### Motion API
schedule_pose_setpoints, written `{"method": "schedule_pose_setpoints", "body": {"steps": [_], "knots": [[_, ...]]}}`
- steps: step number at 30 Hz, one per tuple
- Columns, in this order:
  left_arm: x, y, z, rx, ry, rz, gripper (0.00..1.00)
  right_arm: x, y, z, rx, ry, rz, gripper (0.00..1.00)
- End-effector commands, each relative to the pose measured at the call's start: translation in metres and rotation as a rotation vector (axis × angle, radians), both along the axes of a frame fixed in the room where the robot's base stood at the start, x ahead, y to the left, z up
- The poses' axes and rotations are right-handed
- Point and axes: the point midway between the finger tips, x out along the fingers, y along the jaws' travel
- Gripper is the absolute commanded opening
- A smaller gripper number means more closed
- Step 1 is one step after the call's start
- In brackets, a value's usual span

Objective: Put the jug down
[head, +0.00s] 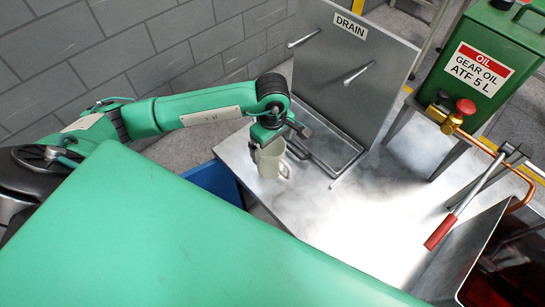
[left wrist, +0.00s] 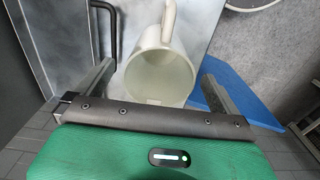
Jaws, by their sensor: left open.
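The cream jug (head: 273,163) is upright at the left edge of the metal bench (head: 345,205), with its handle to the right in the head view. My left gripper (head: 268,141) is over and around it and hides its upper part. In the left wrist view the jug (left wrist: 160,78) lies between the two spread fingers of the left gripper (left wrist: 155,80), with gaps at both sides. I look into its open mouth, and the inside looks empty. The jug appears to stand on the bench, though its base is partly hidden. My right gripper is not in view.
A drain panel (head: 340,60) with two pegs and a tray (head: 325,150) stands behind the jug. A green oil tank (head: 485,70) with a tap stands at the right. A red-handled lever (head: 440,232) juts over the bench's right side. A blue bin (head: 212,182) is below the left edge.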

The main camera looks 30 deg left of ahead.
Motion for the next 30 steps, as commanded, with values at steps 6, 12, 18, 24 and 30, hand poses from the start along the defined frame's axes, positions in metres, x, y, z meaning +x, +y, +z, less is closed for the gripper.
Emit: {"method": "schedule_pose_setpoints", "body": {"steps": [6,12,18,24,30], "knots": [[0.000,0.000,-0.022,0.001,0.002,0.000,1.00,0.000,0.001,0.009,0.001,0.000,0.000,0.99],[0.000,0.000,-0.024,0.000,0.000,-0.001,1.00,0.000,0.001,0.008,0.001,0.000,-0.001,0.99],[0.000,0.000,-0.024,0.000,0.000,0.000,0.69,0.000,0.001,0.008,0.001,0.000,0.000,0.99],[0.000,0.000,-0.024,0.000,-0.001,0.000,0.40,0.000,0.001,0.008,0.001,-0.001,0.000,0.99],[0.000,0.000,-0.023,0.000,-0.001,0.000,0.40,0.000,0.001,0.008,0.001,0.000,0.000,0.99]]}}
